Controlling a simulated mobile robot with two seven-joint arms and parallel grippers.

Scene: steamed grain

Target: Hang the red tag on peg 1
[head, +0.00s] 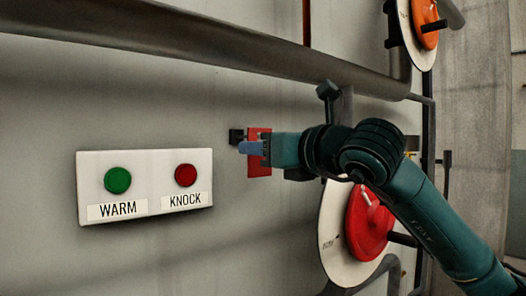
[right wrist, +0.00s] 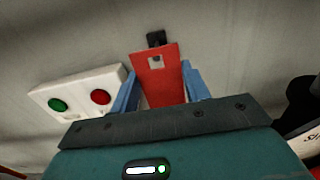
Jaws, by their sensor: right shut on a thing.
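The red tag (head: 260,168) is upright in front of the wall, held by my right gripper (head: 251,148). In the right wrist view the red tag (right wrist: 160,82) stands between the blue fingers of my right gripper (right wrist: 160,92), with a small hole near its top. A black peg (head: 236,136) juts from the wall just left of the tag. In the right wrist view the peg (right wrist: 156,38) shows just above the tag's top edge, and the hole looks pale, with no peg seen through it. No peg number is readable. My left gripper is not in view.
A white panel (head: 145,157) with a green WARM button (head: 117,180) and a red KNOCK button (head: 185,175) is on the wall at left. A thick pipe (head: 200,40) runs above. A red round valve (head: 368,222) on a white disc is below my right arm.

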